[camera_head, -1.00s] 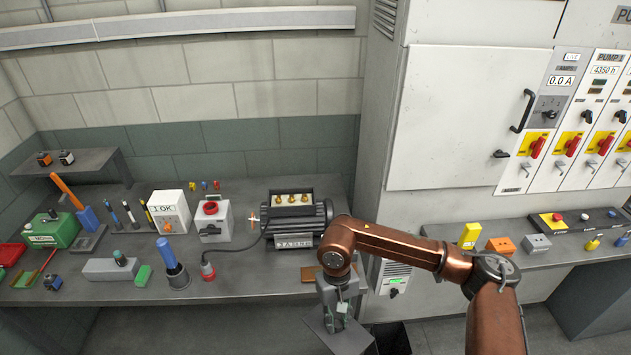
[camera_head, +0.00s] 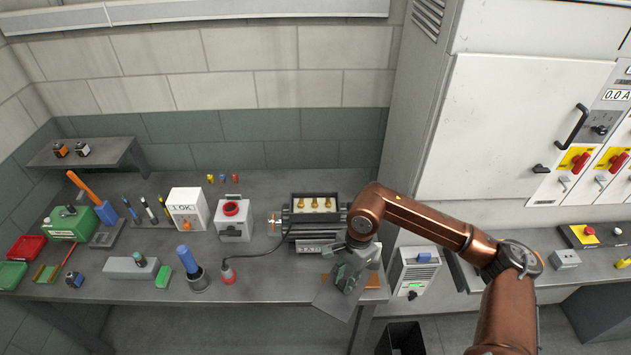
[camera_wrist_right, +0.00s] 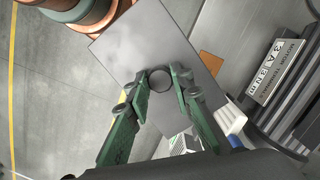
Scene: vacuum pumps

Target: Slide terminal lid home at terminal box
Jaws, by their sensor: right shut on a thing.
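The terminal box (camera_head: 314,204) sits on top of the dark ribbed motor at the back of the bench. It is open at the top, with several brass terminals showing. My right gripper (camera_head: 350,278) is shut on the round knob of the terminal lid (camera_head: 334,304), a flat grey plate. The gripper and lid are in front of the motor, at the bench's front edge and apart from the box. In the right wrist view the fingers (camera_wrist_right: 160,80) close around the knob, and the lid (camera_wrist_right: 135,50) spreads beyond them. My left gripper is out of view.
A labelled plate (camera_wrist_right: 276,72) is on the motor's front. A red-based plug (camera_head: 227,275) with a cable stands left of the motor, beside a grey box with a red ring (camera_head: 233,220). A white unit (camera_head: 414,272) and the tall cabinet (camera_head: 510,130) stand right.

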